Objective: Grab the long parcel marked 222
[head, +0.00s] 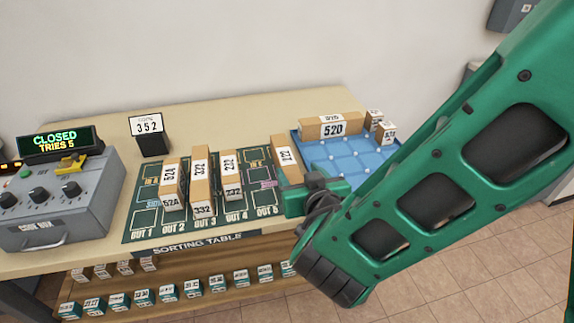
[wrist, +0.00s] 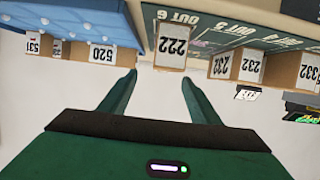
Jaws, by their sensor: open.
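The long parcel marked 222 (head: 284,153) is a brown cardboard box with a white label. It lies on the sorting table next to the blue tray, and its near end is hidden behind my gripper (head: 312,192) in the head view. In the wrist view, the parcel's end with the label 222 (wrist: 172,47) faces me. My gripper's two green fingers (wrist: 161,78) are spread apart below it in that picture, with nothing held between them. The label sits roughly in line with the gap, slightly right of its middle. I cannot tell how far the fingertips are from it.
A blue tray (head: 349,172) right of the parcel holds a long parcel marked 520 (head: 333,128) and small boxes. A grey code box (head: 60,200) reading CLOSED stands far left. Shelves with small boxes lie below.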

